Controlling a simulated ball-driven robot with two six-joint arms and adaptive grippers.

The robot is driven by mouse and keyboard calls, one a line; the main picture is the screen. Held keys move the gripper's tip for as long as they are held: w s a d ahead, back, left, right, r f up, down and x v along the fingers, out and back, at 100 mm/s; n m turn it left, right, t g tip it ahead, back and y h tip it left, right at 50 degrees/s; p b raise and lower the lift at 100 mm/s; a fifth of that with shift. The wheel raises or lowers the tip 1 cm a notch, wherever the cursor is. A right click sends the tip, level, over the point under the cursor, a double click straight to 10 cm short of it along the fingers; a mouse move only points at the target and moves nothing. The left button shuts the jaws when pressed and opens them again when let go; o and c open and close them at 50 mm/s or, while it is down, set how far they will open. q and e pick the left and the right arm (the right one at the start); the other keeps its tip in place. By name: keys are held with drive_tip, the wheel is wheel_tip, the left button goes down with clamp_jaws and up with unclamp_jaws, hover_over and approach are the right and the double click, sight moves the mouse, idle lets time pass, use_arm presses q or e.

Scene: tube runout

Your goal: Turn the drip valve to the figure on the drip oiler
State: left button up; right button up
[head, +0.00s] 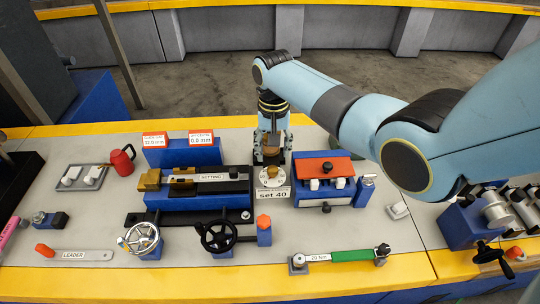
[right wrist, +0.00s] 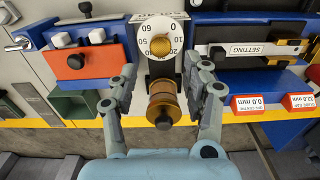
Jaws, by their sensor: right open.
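The drip oiler stands at the back middle of the bench, with a white numbered dial (head: 271,177) above a label reading "set 40" (head: 273,195). In the right wrist view the dial (right wrist: 160,30) has a small yellowish centre piece, and its pointer setting is not clear. A brass cylinder (right wrist: 163,103) with a dark round end shows between my right fingers. My right gripper (head: 271,158) is over the oiler, and its fingers also show in the right wrist view (right wrist: 161,72). They are spread on both sides of the cylinder, with gaps. My left gripper is not in view.
A blue fixture marked "SETTING" (head: 212,177) stands left of the oiler, and a blue and red box (head: 318,168) stands close on its right. Two handwheels (head: 141,239) and a green-handled wrench (head: 350,255) are in front. Some grey bench top is clear between them.

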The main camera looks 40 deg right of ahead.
sight(273, 168)
wheel_tip(273, 168, down, 4)
drive_tip(key=shift+w+r+b, duration=0.1)
drive_tip(key=shift+b, duration=0.9)
wheel_tip(273, 168, down, 4)
drive_tip(key=b, duration=0.4)
drive_tip(key=shift+r, duration=0.25)
drive_tip(key=shift+r+p, duration=0.35)
drive_tip(key=shift+p, duration=0.05)
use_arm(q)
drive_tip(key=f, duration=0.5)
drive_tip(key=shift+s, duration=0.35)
use_arm(e)
drive_tip(key=shift+f, duration=0.1)
drive_tip(key=c, duration=0.9)
